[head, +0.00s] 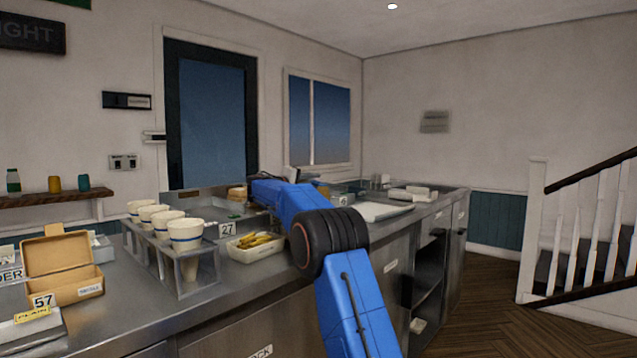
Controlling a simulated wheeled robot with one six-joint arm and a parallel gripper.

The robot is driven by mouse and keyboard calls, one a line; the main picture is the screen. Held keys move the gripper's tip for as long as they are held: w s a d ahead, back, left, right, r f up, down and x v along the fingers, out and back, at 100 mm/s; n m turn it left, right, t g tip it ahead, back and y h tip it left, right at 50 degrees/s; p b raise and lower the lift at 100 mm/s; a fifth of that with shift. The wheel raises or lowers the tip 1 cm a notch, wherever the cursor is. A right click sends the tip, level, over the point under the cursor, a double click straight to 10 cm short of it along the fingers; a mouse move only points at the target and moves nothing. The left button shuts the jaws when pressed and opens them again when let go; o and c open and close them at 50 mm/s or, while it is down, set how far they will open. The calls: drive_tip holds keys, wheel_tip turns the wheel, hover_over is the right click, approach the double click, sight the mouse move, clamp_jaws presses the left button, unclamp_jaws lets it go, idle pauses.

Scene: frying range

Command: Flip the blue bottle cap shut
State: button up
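I cannot make out a blue bottle or its flip cap in the head view. My blue arm rises from the bottom and bends over the counter (130,312). Its far end is over the back of the counter, and I cannot make out my gripper's fingers there. A small pale bottle with a green band (13,182) stands on the wall shelf (45,199) at the far left, beside a yellow jar (54,184) and a teal jar (84,183).
Several paper cups (186,235) stand in a metal rack (200,272). An open cardboard box (62,265) is left of it. A white tray (262,256) of yellow food lies beside my arm. Another tray (385,212) lies farther right. Floor (480,310) is clear before the stairs.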

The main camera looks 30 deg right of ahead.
drive_tip(key=shift+x, duration=1.8)
drive_tip(key=shift+c, duration=0.4)
clamp_jaws()
drive_tip(key=s+d+r+m, duration=0.1)
drive_tip(key=s+m, duration=0.2)
drive_tip(key=m, duration=0.8)
drive_tip(key=s+d+r+m, duration=0.1)
drive_tip(key=s+m, duration=0.2)
drive_tip(key=m, duration=0.9)
drive_tip(key=shift+r, duration=0.3)
drive_tip(key=shift+s+m, duration=0.1)
drive_tip(key=shift+m, duration=0.2)
